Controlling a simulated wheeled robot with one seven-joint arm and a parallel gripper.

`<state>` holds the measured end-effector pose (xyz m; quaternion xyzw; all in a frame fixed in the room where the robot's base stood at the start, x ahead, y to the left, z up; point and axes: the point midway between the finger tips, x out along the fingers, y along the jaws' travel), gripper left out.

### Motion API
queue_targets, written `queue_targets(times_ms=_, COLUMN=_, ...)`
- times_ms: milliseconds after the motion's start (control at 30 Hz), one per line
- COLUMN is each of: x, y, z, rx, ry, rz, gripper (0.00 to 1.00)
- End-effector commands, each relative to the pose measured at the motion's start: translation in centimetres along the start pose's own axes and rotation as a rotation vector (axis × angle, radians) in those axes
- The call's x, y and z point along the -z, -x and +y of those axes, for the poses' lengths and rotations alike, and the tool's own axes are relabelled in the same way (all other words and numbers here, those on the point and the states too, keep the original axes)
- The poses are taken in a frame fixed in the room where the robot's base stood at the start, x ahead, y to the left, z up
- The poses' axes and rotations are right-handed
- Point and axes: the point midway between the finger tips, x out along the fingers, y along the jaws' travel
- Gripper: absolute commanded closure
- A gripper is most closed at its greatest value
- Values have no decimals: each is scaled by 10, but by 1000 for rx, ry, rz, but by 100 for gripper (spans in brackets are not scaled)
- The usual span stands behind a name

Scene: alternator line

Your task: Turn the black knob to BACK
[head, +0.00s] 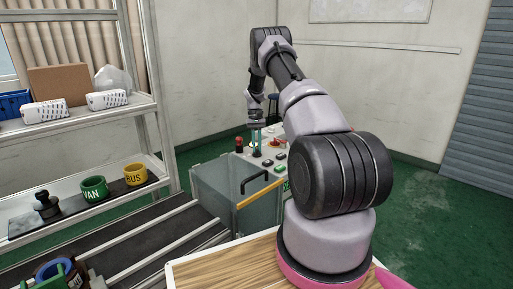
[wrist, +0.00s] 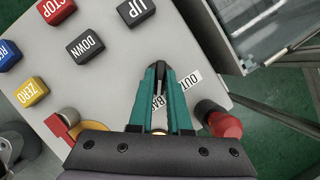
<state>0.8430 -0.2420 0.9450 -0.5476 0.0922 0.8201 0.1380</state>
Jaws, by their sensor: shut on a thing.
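The control panel (wrist: 110,75) is a light grey slab, and it also shows in the head view beyond my arm. My gripper (wrist: 160,72) points down at the panel with its teal fingers close together; it also shows in the head view (head: 256,138). The fingers are shut on the black knob (head: 257,154), which is mostly hidden between them in the wrist view. A white label (wrist: 187,83) reads OUT on the right of the fingers and BA on the nearer part; the fingers cover the rest. The knob's pointing direction cannot be told.
STOP (wrist: 57,10), DOWN (wrist: 86,45), UP (wrist: 135,10) and ZERO (wrist: 33,92) buttons sit on the panel. A red-topped part (wrist: 224,123) stands close right of my fingers. A clear guard box (head: 222,191) stands before the panel. A shelf (head: 140,110) is at left.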

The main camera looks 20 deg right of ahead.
Motion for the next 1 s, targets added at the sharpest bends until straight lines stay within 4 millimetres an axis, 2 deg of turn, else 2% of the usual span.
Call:
queue_targets(times_ms=300, x=0, y=1, z=0, rx=41, ry=-95, rz=2, gripper=100)
queue_targets(times_ms=800, x=0, y=1, z=0, rx=47, ry=-111, rz=2, gripper=100)
queue_targets(times_ms=833, x=0, y=1, z=0, rx=47, ry=-111, rz=2, gripper=76)
queue_targets(times_ms=900, x=0, y=1, z=0, rx=47, ry=-111, rz=2, gripper=54)
queue_targets(times_ms=1000, x=0, y=1, z=1, rx=46, ry=-110, rz=2, gripper=54)
